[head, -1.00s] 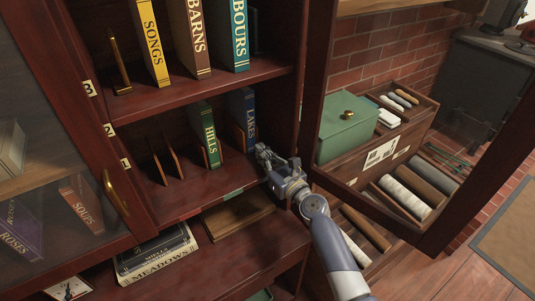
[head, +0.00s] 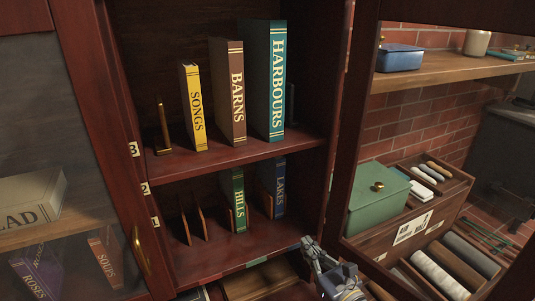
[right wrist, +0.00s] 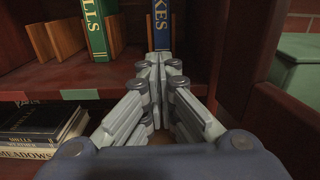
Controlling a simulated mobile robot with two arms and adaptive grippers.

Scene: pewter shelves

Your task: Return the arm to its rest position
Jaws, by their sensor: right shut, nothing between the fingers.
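My right gripper (head: 308,243) is at the bottom of the head view, in front of the lower shelf's front edge. Its fingers are together with nothing between them. In the right wrist view the shut fingertips (right wrist: 159,62) point into the lower shelf, in line with the blue LAKES book (right wrist: 160,25). In the head view that blue book (head: 280,187) stands upright on the lower shelf, apart from the gripper, right of the green HILLS book (head: 239,200). My left gripper is in neither view.
The upper shelf (head: 230,152) holds the yellow SONGS (head: 194,108), brown BARNS (head: 230,92) and teal HARBOURS (head: 268,80) books. An open glass door (head: 352,140) stands close right of the gripper. Behind it are a green box (head: 378,200) and drawers.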

